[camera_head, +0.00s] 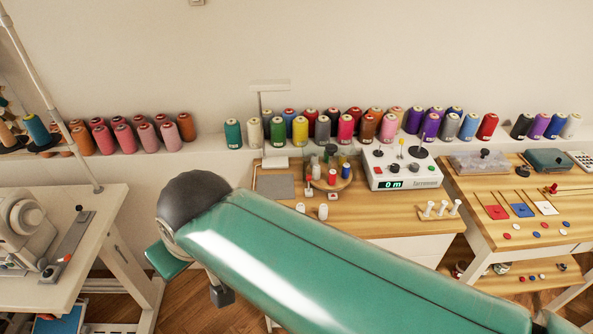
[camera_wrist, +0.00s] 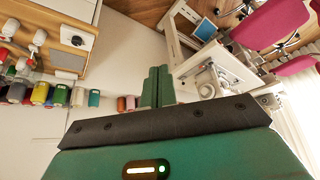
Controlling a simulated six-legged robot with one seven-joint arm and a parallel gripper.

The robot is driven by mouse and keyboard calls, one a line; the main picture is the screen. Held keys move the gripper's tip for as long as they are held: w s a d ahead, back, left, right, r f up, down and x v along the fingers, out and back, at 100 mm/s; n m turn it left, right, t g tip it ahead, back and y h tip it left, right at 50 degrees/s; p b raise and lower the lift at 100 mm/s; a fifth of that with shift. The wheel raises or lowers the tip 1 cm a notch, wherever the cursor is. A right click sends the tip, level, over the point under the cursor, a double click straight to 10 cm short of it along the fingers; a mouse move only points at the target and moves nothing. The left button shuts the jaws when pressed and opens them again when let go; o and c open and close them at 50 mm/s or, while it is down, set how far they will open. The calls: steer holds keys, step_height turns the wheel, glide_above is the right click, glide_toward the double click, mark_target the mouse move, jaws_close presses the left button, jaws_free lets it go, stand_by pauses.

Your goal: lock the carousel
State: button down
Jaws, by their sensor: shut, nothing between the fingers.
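The carousel (camera_head: 345,184) is a round wooden turntable on the middle table in the head view. It carries several small spools, among them red, blue and white ones. A small pale block with a reddish mark (camera_head: 312,188) sits at its left side; I cannot tell whether it is a lock. In the wrist view, my gripper (camera_wrist: 158,72) is shut and empty, its green fingers together. It points toward the wall and the sewing table, apart from the carousel. My gripper cannot be made out clearly in the head view. A white block with a dark knob (camera_wrist: 77,38) shows at upper left in the wrist view.
My green arm crosses the front of the head view and hides part of the middle table. A white control box (camera_head: 400,168) stands right of the carousel. Two white spools (camera_head: 323,211) stand in front. Thread cones (camera_head: 300,130) line the ledge behind. A sewing machine (camera_head: 25,230) is at left.

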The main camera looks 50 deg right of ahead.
steer(key=shift+a, duration=0.25)
steer(key=w+d+f+m+g+h, duration=0.1)
steer(key=w+d, duration=0.4)
steer(key=d, duration=0.3)
steer(key=w+d+m+g, duration=0.1)
steer(key=w+d+m, duration=0.1)
steer(key=w+d, duration=0.45)
steer(key=w+d+f+m+g+h, duration=0.1)
steer(key=w+d, duration=0.3)
steer(key=d, duration=0.6)
steer(key=s+d+f+m, duration=0.1)
steer(key=d+f, duration=0.2)
steer(key=d, duration=0.5)
steer(key=s+d+f+m, duration=0.1)
steer(key=d+f, duration=0.3)
steer(key=d, duration=0.5)
steer(key=s+d+f+m+g+y, duration=0.1)
steer(key=d+f, duration=0.3)
steer(key=d, duration=0.5)
steer(key=shift+s+f+m, duration=0.15)
steer(key=shift+s+m, duration=0.15)
steer(key=shift+s, duration=0.1)
steer(key=shift+f, duration=0.1)
